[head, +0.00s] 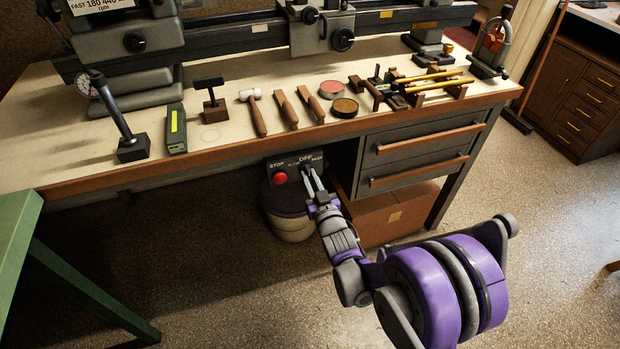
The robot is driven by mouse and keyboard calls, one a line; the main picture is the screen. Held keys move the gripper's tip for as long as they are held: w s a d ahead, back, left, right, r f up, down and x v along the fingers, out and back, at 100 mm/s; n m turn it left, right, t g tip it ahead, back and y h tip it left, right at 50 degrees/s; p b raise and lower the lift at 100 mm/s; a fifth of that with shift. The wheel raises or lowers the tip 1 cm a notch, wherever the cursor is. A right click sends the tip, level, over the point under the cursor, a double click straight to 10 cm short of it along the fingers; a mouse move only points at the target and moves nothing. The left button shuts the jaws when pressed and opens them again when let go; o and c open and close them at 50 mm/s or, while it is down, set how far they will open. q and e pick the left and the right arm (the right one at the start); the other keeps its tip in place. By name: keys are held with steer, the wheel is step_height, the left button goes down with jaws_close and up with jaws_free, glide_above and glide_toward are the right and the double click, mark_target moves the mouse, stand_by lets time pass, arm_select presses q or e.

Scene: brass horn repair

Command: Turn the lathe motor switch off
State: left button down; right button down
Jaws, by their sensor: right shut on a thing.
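The lathe motor switch box (292,163) is a dark panel under the front edge of the bench. It carries a red stop button (280,178) on its left and the labels STOP and OFF, with other small lettering. My right gripper (308,172) reaches up to the right part of the panel, below the OFF label. Its fingers are shut on the switch knob (306,169), which they mostly hide. I cannot tell which way the knob points. My left gripper is not in view.
The lathe (320,28) runs along the back of the bench (225,150). Hammers, a dial gauge, tins and brass parts lie on top. Drawers (425,150) hang to the right of the panel. A green table (18,225) is at left.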

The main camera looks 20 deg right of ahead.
stand_by(0.3)
steer(key=c, duration=0.8)
jaws_free()
steer(key=shift+c, duration=0.2)
steer(key=shift+s, duration=0.15)
steer(key=s, duration=1)
steer(key=shift+s+d+p, duration=0.2)
steer(key=shift+s+p, duration=0.1)
steer(key=shift+p, duration=0.05)
